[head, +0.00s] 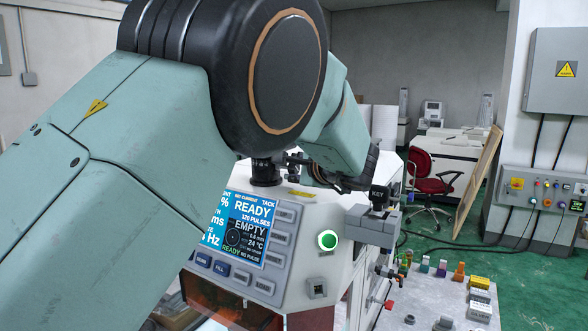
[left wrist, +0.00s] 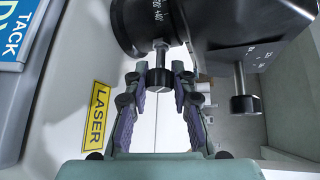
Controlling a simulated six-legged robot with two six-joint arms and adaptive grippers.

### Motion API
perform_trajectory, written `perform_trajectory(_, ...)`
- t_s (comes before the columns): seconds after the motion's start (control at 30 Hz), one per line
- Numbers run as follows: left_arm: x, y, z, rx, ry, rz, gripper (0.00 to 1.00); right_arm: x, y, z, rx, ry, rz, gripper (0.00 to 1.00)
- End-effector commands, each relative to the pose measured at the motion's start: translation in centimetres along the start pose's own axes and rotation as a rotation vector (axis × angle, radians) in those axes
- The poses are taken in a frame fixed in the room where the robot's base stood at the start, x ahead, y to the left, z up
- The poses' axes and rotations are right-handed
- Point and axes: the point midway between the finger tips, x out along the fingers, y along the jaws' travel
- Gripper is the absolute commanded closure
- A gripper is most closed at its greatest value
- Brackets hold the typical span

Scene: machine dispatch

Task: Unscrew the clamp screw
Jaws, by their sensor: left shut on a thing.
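The clamp screw (left wrist: 159,79) shows in the left wrist view as a dark ribbed knob on a short metal stem, under a black cylindrical head (left wrist: 140,25) with white scale marks. My left gripper (left wrist: 161,72) has its two fingertips at either side of this knob and is shut on it. In the head view my left gripper (head: 303,168) is small and partly hidden behind my own arm, beside the black column (head: 265,172) on top of the machine. The screw itself cannot be made out there. My right gripper is not in view.
A second dark knob (left wrist: 244,103) on a metal stem hangs to the right of the gripper. A yellow LASER label (left wrist: 97,115) lies at the left. The machine's screen (head: 240,230) reads READY and EMPTY. A grey block (head: 378,225) stands near the KEY label.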

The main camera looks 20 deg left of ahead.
Motion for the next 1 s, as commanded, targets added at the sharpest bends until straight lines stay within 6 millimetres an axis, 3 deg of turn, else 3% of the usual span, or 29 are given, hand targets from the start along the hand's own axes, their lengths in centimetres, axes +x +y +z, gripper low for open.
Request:
perform_trajectory(0.37, 0.2, -0.1, 0.2, -0.018, -0.005, -0.011, 1.0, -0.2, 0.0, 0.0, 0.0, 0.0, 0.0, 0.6)
perform_trajectory(1.0, 0.2, 0.0, 0.3, -0.279, 0.015, -0.204, 1.0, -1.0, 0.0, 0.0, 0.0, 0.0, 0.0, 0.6)
